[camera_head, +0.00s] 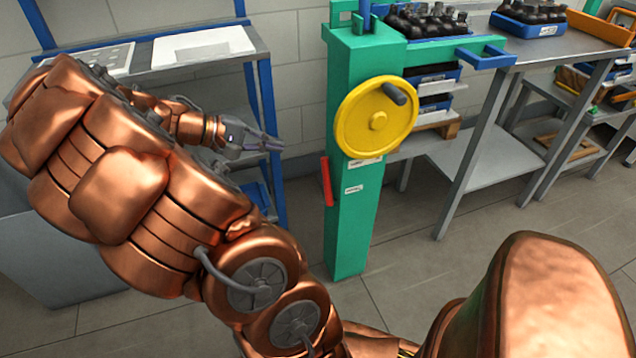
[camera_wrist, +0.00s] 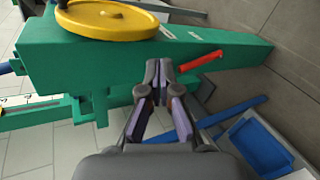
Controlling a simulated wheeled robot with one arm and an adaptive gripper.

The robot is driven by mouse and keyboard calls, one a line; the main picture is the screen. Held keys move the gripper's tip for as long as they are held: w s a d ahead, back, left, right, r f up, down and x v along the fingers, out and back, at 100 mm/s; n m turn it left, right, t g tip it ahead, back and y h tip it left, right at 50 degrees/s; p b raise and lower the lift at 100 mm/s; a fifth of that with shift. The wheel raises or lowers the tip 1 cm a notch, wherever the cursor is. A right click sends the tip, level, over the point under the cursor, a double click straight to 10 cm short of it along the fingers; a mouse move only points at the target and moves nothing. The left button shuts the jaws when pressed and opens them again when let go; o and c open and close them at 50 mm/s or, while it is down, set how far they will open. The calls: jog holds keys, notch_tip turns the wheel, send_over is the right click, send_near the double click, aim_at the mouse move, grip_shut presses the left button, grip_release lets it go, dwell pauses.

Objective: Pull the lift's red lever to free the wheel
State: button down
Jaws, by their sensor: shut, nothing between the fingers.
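The lift is a green upright column (camera_head: 352,225) in the middle of the head view; it lies sideways across the wrist view (camera_wrist: 90,60). Its yellow wheel (camera_head: 358,128), with a dark knob, is on the front face and also shows in the wrist view (camera_wrist: 107,22). The red lever (camera_head: 327,182) hangs along the column's left edge below the wheel. In the wrist view the lever (camera_wrist: 202,62) slants just right of my fingertips. My gripper (camera_head: 281,146) is shut and empty, left of the column and a little higher than the lever. It appears apart from the lever.
A blue-framed rack (camera_head: 262,95) with a white board (camera_head: 203,46) stands behind my gripper at left. A grey bench (camera_head: 540,50) at right carries blue crates (camera_head: 528,28) of dark bottles. A blue bin (camera_wrist: 262,143) shows low in the wrist view. Floor before the column is clear.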

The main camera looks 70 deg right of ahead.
aim_at(327, 180)
jog(key=w+d+f+n+h+b, duration=0.1)
jog(key=w+d+f+h+b, duration=0.1)
jog(key=d+f+b, duration=0.5)
jog(key=w+d+f+n+g+h+b, duration=0.1)
jog(key=w+d+f+h+b, duration=0.2)
jog(key=f, duration=1.4)
jog(key=w+d+b, duration=0.1)
jog(key=d+b, duration=0.2)
jog(key=d, duration=0.4)
jog(key=shift+f+g+b, duration=0.25)
jog(key=shift+g+b, duration=0.05)
jog(key=shift+b, duration=0.1)
jog(key=shift+d, duration=0.1)
jog(key=s+d+b, duration=0.4)
jog(key=s, duration=0.4)
jog(key=shift+s+r, duration=0.15)
jog(key=shift+r, duration=0.25)
jog(key=shift+d, duration=0.1)
